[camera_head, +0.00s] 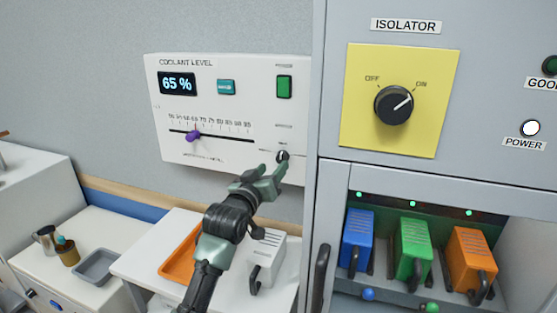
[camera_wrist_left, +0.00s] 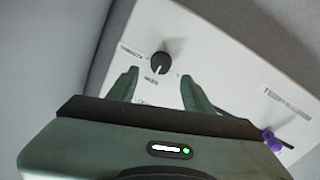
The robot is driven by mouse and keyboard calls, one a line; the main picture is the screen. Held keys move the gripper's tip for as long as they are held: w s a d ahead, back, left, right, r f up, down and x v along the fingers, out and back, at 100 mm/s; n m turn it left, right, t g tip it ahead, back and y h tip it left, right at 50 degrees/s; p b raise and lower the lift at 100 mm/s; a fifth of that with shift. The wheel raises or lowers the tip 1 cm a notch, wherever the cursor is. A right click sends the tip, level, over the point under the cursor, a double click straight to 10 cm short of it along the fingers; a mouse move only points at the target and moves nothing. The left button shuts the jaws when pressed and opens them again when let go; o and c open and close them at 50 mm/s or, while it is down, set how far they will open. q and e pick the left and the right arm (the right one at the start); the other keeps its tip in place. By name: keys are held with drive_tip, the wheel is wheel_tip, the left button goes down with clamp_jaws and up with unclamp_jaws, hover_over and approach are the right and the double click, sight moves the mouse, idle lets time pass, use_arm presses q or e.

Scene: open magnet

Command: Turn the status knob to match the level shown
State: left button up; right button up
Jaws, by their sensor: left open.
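The coolant level panel (camera_head: 215,150) is on the wall, and its display (camera_head: 177,84) reads 65 %. A purple slider handle (camera_head: 193,135) sits left of the middle of its scale; it also shows in the left wrist view (camera_wrist_left: 272,141). The small dark status knob (camera_head: 282,156) is at the panel's lower right, partly hidden by a finger. In the left wrist view the knob (camera_wrist_left: 159,63) has a white pointer toward the lower label; the small labels are hard to read. My left gripper (camera_head: 273,167) is open, its fingertips just short of the knob, one on either side.
Right of the panel stands a grey cabinet (camera_head: 335,90) with a black isolator knob (camera_head: 393,105) pointing to ON. Blue, green and orange modules (camera_head: 414,248) sit in its bay. Below the panel, a white counter (camera_head: 140,262) holds an orange tray (camera_head: 180,262).

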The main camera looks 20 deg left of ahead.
sight(280, 159)
use_arm(q)
drive_tip(key=shift+w+d+f+p, duration=0.1)
drive_tip(key=shift+w+p, duration=0.25)
drive_tip(key=shift+w, duration=1.05)
drive_tip(key=shift+w+d+p, duration=0.1)
drive_tip(key=shift+w+p, duration=0.25)
drive_tip(key=shift+w, duration=1)
clamp_jaws()
